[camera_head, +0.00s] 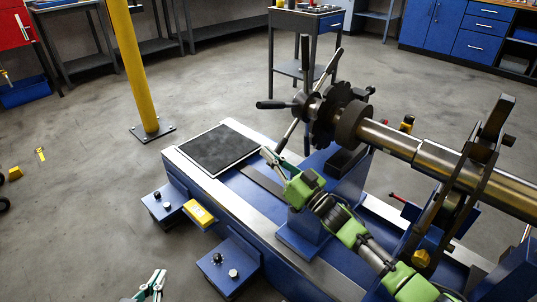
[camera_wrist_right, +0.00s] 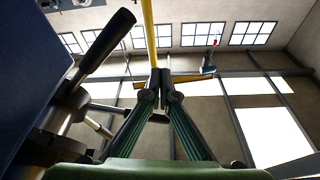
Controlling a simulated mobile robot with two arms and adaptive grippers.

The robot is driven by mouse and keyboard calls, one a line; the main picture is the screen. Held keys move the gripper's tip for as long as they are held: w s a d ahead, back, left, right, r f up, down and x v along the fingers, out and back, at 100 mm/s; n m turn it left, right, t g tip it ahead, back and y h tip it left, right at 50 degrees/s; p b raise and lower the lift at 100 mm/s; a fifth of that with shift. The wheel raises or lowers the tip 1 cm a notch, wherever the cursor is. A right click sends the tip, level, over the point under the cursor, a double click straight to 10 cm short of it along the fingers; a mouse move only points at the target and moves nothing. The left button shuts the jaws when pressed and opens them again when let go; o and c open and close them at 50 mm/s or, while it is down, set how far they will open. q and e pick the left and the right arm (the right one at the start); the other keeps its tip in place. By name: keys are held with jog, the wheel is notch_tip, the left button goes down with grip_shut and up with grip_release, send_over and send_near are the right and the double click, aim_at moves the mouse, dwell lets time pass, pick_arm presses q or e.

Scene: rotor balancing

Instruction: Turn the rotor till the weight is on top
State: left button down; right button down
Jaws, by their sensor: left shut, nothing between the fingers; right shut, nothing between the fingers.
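One black-tipped handle (camera_head: 272,105) points left, and others point up and down. A handle also shows large in the right wrist view (camera_wrist_right: 105,45). I cannot tell for certain which part is the weight. My right gripper (camera_head: 268,154) is shut and empty, below the hub and close to the lower spoke; its fingertips meet in the wrist view (camera_wrist_right: 160,78). My left gripper (camera_head: 158,276) is shut and empty at the bottom edge, away from the rotor.
The blue machine bed (camera_head: 235,192) carries a black plate (camera_head: 220,148) at its left end. Blue control boxes (camera_head: 228,266) with knobs stand along its front. A yellow post (camera_head: 135,65) rises behind. A dark bracket (camera_head: 470,180) stands around the shaft at right. The floor at left is mostly clear.

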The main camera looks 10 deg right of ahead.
jog(key=v, duration=1.1)
jog(key=shift+s+d, duration=0.15)
jog(key=shift+s, duration=0.1)
jog(key=shift+f, duration=0.2)
